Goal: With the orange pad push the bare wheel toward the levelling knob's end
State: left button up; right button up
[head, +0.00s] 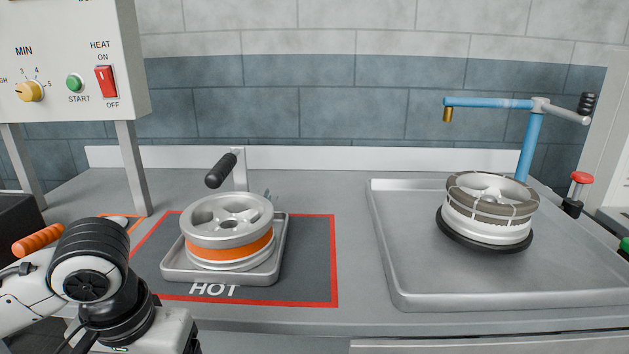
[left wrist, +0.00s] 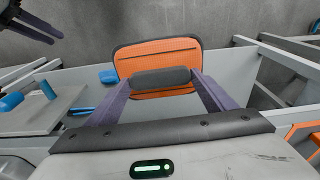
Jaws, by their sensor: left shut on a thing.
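My left gripper (left wrist: 161,80) is shut on the grey handle of the orange pad (left wrist: 158,50), one purple finger on each side. The pad's orange face and dark rim show beyond the handle. In the head view my left arm is at the lower left, and the fingers and pad are not visible there. A silver spoked wheel (head: 227,213) with an orange band sits on a small metal tray (head: 180,268). Another wheel (head: 490,208), with grey segments and wire around it, rests on a black ring in the large tray. My right gripper (left wrist: 36,22) partly shows at the upper left.
The small tray stands on a dark HOT mat (head: 310,270) with a red border. The large shallow tray (head: 400,290) is on the right, with a blue post (head: 529,145) behind it. A control box (head: 70,60) stands at the left. Bench between the mat and large tray is clear.

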pick_arm(q)
notch_tip(320, 180, up, 6)
jog(key=s+p, duration=0.2)
jog(key=p, duration=0.3)
jog(key=shift+a, duration=0.1)
dwell(0.8)
